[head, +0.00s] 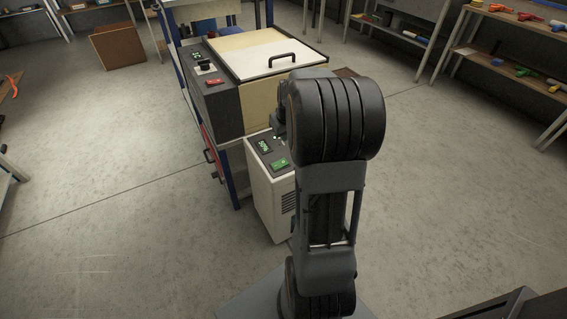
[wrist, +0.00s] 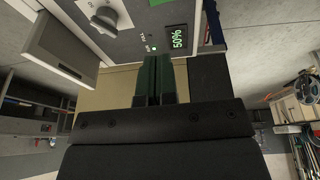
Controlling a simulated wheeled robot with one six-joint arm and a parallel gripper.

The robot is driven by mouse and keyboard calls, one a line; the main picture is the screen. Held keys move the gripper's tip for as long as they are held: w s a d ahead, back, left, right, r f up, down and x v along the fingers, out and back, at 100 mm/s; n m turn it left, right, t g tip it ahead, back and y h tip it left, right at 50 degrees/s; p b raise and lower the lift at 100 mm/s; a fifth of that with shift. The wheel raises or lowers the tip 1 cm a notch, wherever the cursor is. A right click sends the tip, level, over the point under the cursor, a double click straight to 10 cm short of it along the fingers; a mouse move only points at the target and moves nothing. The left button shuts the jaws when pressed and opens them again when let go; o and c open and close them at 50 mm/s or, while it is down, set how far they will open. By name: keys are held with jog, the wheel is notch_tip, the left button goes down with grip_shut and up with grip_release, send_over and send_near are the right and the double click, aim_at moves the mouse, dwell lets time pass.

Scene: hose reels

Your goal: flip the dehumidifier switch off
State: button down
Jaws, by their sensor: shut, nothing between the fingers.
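The dehumidifier (head: 267,196) is a pale, narrow box with side vents, standing on the floor beside a larger machine. Its dark top panel carries a lit 50% display (head: 263,145) and a green-lit switch (head: 280,163). In the wrist view the display (wrist: 178,38) also reads 50%, with a small green light beside it; a sliver of green shows at the top edge. My gripper (wrist: 157,58) is shut and empty, its fingertips close to the panel by the display. Whether they touch it I cannot tell. In the head view my arm hides part of the panel.
The larger machine (head: 224,105), with a pale handled lid, stands directly behind and left of the dehumidifier. A grey round knob (wrist: 106,16) lies left of the fingers in the wrist view. Shelves (head: 500,60) stand at the right. Floor is open on both sides.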

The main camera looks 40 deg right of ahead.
dwell(0.3)
jog(key=b, duration=0.3)
send_over(283, 161)
jog(key=f, duration=1.1)
jog(key=shift+s+a+f, duration=0.2)
jog(key=shift+s+a, duration=0.05)
jog(key=shift+d+f+b, duration=0.15)
jog(key=shift+f+b, duration=0.25)
jog(key=shift+f, duration=0.65)
jog(key=shift+f, duration=0.1)
jog(key=shift+d+f+b, duration=0.15)
jog(key=shift+f+b, duration=0.2)
jog(key=shift+f, duration=0.05)
jog(key=shift+r, duration=0.15)
jog(key=shift+a+r+p, duration=0.25)
jog(key=shift+a+p, duration=0.2)
jog(key=shift+a, duration=0.3)
